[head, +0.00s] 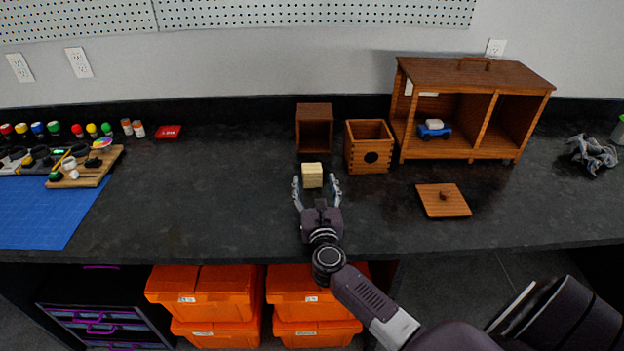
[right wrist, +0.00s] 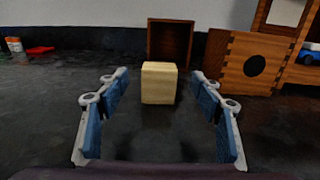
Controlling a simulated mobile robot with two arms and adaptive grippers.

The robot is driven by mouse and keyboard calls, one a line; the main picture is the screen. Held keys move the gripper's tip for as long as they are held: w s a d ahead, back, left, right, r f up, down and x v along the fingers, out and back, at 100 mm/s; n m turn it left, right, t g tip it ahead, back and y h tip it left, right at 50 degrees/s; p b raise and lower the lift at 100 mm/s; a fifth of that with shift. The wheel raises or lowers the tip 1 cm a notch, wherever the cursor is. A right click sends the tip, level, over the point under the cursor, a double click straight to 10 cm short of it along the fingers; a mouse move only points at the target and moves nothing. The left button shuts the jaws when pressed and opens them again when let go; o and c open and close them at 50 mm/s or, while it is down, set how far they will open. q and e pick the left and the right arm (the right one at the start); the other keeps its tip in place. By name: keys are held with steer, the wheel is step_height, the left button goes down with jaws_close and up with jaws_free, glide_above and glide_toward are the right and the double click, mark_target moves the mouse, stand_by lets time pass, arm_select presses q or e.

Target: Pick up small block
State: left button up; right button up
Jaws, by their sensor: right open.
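The small block (head: 312,175) is a pale yellow wooden cube on the dark countertop in the head view. It also shows in the right wrist view (right wrist: 159,83), centred ahead of the fingers. My right gripper (head: 317,184) is open, with its two fingers pointing at the block, one toward each side. In the right wrist view the gap between the fingers is empty in the foreground, and the block stands at or just beyond the fingertips. I see no contact. My left gripper is not in view.
An open brown wooden box (head: 315,128) stands behind the block. A wooden box with a dark round hole (head: 369,147) is to its right, beside a large wooden cabinet (head: 473,75). A wooden lid (head: 443,201) lies at right.

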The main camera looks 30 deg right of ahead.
mark_target(313, 173)
steer(key=shift+x, duration=3.15)
steer(key=shift+a, duration=0.1)
steer(key=shift+s, duration=0.1)
steer(key=c, duration=1.3)
